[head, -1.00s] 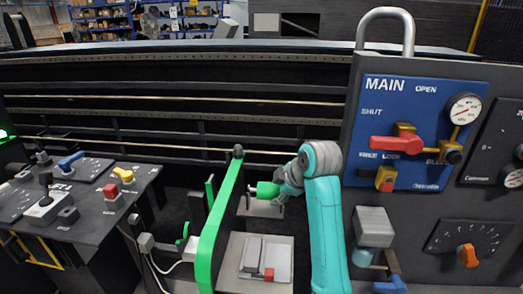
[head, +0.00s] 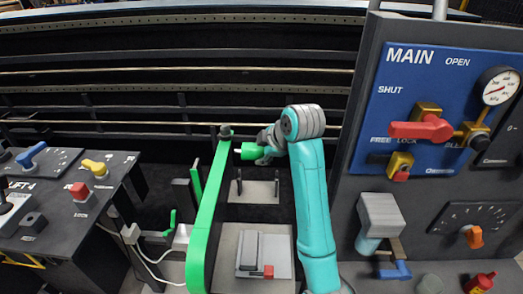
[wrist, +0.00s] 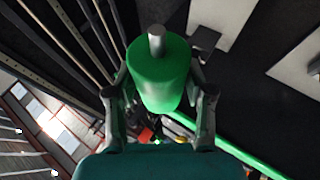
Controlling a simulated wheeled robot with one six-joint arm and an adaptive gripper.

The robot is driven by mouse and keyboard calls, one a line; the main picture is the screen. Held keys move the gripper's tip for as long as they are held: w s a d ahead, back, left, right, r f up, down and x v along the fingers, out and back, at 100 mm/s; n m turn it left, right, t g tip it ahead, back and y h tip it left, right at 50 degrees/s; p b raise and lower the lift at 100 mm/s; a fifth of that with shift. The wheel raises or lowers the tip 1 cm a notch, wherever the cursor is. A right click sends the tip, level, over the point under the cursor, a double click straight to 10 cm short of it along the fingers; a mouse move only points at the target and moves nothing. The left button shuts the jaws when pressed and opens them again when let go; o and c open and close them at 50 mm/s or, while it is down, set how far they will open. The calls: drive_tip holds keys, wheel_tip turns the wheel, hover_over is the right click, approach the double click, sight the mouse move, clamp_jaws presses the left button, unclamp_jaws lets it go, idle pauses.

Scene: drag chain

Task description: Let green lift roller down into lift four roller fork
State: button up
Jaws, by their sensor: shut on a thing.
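The green lift roller (head: 250,151) is held in my gripper (head: 264,152) in the head view. It lies roughly level, to the right of the top of a long green strip (head: 207,215). In the wrist view the roller (wrist: 160,80) sits between the two fingers, with a metal pin sticking out of its end. Below it in the head view, two short dark uprights (head: 239,184) stand on a pale plate (head: 262,194) and look like the roller fork. The roller appears above and apart from them. The lift number on this fork is not readable.
A pale base with a grey block and red piece (head: 268,270) lies in front of the fork. The MAIN panel (head: 412,125) stands to the right. A control desk (head: 65,195) labelled LIFT 4 is at left. Dark rails run behind.

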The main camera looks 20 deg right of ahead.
drive_tip(key=shift+f, duration=5.25)
drive_tip(key=o, duration=1.4)
drive_tip(key=shift+o, duration=0.2)
drive_tip(key=v, duration=0.7)
drive_tip(key=shift+s+r, duration=0.15)
